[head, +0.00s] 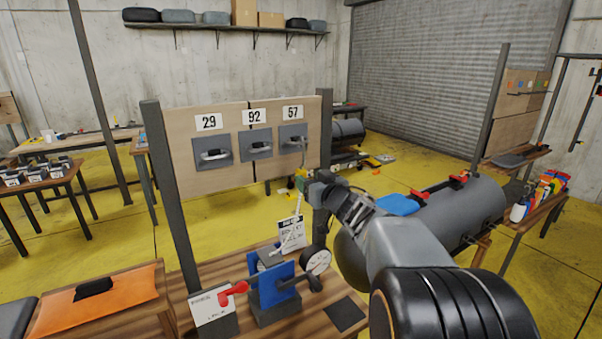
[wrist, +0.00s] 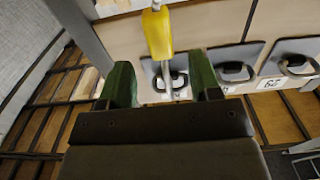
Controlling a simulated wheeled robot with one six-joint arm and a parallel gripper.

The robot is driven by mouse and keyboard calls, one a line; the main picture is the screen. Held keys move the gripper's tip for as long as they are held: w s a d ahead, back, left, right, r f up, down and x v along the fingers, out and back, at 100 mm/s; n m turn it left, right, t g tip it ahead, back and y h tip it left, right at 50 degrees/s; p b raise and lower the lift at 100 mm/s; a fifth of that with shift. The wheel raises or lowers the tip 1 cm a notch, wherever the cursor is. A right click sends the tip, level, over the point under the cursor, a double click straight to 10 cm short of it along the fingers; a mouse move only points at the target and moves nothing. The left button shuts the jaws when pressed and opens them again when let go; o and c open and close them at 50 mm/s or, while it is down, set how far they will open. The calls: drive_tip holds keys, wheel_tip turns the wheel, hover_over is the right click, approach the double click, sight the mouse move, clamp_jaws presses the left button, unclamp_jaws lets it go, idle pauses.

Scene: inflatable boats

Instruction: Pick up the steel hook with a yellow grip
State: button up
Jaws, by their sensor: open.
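The yellow grip (wrist: 158,34) of the steel hook shows at the top middle of the wrist view. Its steel shank (wrist: 167,78) runs down the picture between my green fingers. My gripper (wrist: 161,72) is open, with one finger on each side of the shank in the picture and a gap on both sides. I cannot tell how far beyond the fingertips the hook lies. In the head view my gripper (head: 303,180) is in front of the board, below the plate marked 57. The hook is small and partly covered by my gripper there.
The wooden board (head: 222,116) carries three grey plates with handles, marked 29, 92 and 57. Below it a workbench (head: 290,325) holds a blue vise (head: 268,285), a round gauge (head: 316,260) and printed cards. A grey boat tube (head: 455,212) lies at right.

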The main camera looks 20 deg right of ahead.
sight(298, 170)
drive_tip(key=shift+w+a+r+p, duration=0.15)
drive_tip(key=shift+w+p, duration=0.1)
drive_tip(key=shift+w, duration=0.9)
drive_tip(key=shift+w+a+f+p, duration=0.1)
drive_tip(key=shift+w+a+p, duration=0.1)
drive_tip(key=shift+w, duration=1)
drive_tip(key=shift+w+a+r+p, duration=0.15)
drive_tip(key=shift+w+p, duration=0.1)
drive_tip(key=shift+w, duration=0.9)
drive_tip(key=shift+f, duration=0.1)
clamp_jaws()
